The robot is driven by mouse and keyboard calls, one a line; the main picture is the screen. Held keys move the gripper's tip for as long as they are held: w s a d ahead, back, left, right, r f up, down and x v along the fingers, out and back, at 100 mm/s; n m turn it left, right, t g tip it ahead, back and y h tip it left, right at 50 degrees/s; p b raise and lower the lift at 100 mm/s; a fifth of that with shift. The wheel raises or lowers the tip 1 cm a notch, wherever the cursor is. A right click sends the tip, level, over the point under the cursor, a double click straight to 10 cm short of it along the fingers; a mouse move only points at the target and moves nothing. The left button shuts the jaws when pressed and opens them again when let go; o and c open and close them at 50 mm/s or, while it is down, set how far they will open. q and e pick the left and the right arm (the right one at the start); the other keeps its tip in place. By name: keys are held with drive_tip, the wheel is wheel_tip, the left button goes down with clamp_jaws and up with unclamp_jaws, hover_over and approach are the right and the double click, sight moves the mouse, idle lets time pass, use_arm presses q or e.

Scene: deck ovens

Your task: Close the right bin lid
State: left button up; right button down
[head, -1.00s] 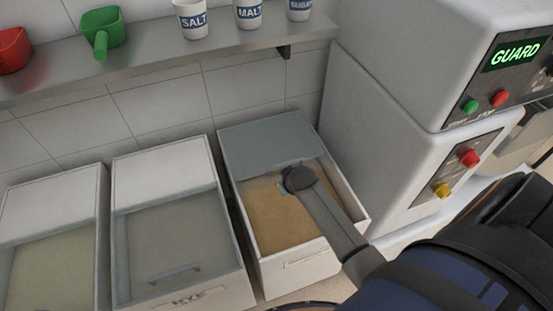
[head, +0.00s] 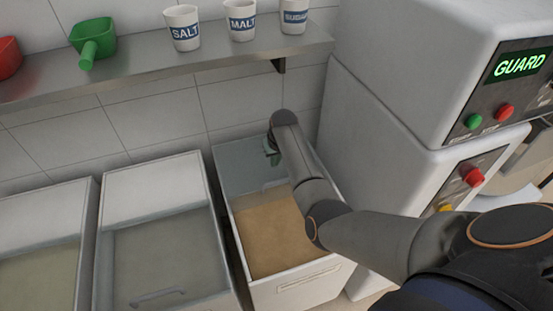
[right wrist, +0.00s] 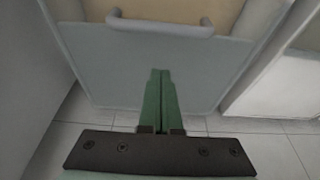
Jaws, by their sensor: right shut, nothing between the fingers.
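The right bin (head: 315,280) is part open, with brown contents (head: 272,235) showing at its front. Its grey lid (head: 240,158) covers only the back part. The lid (right wrist: 190,75) also shows in the right wrist view, with its bar handle (right wrist: 160,28) along the edge beside the brown contents. My right gripper (head: 272,156) is over the back of the lid. Its green fingers (right wrist: 160,75) are shut together and empty, apart from the handle, on the wall side of it. Whether they touch the lid I cannot tell. My left gripper is not in view.
A middle bin (head: 160,175) and a left bin (head: 45,215) have lids closed. A shelf (head: 190,65) with cups and scoops runs along the wall above. A white machine (head: 385,130) stands close on the right of the right bin.

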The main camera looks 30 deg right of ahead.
sight(273, 172)
drive_tip(key=b+x, duration=0.2)
drive_tip(key=x, duration=0.2)
drive_tip(key=shift+w+f, duration=0.1)
drive_tip(key=shift+f, duration=0.25)
drive_tip(key=shift+s+a+r+p, duration=0.15)
drive_tip(key=shift+s+r+p, duration=0.3)
drive_tip(key=shift+s+p, duration=0.45)
drive_tip(key=shift+s+a+r+p, duration=0.2)
drive_tip(key=shift+s+p, duration=0.2)
drive_tip(key=shift+s, duration=0.15)
drive_tip(key=shift+s+a, duration=0.1)
drive_tip(key=shift+s, duration=0.4)
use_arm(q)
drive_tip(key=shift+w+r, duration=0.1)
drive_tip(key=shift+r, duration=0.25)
